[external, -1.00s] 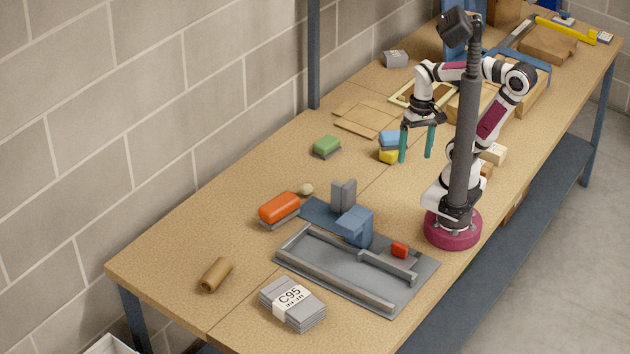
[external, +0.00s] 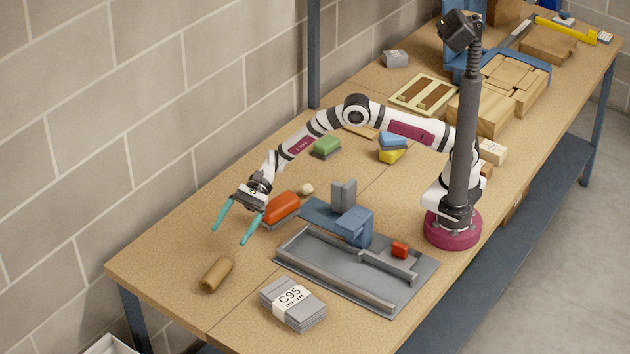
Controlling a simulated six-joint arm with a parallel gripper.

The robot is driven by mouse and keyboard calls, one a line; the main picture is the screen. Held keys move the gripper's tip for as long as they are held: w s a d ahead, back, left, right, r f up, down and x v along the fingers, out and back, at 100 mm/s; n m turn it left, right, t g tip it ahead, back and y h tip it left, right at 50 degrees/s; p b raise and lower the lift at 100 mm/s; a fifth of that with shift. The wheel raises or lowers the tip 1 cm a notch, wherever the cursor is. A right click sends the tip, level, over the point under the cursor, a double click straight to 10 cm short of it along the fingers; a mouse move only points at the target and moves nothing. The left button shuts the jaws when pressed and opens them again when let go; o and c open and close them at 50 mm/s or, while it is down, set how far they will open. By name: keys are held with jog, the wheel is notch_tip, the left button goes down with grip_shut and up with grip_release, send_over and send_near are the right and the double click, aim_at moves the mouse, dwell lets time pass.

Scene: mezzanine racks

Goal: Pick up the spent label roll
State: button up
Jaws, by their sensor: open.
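The spent label roll looks to be the small brown cylinder (external: 217,274) lying on its side near the left front end of the bench. My gripper (external: 231,235) is open and empty, with its two teal fingers spread apart. It hangs above the bench, a little behind the brown cylinder in the picture and apart from it. My arm stretches left from its base across the bench.
An orange-red block (external: 281,208) sits close to the right of my gripper. A grey jig plate (external: 345,276) with rails and a stack of grey sheets marked C95 (external: 292,303) lie to the right of the cylinder. The bench (external: 165,256) is clear left of it.

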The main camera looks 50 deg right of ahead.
send_near(225, 263)
jog(key=a+f, duration=0.3)
jog(key=shift+w+a+f, duration=0.1)
jog(key=shift+w+a, duration=0.2)
jog(key=shift+w, duration=0.05)
jog(key=x, duration=0.5)
jog(key=shift+f, duration=0.1)
jog(key=c, duration=1.4)
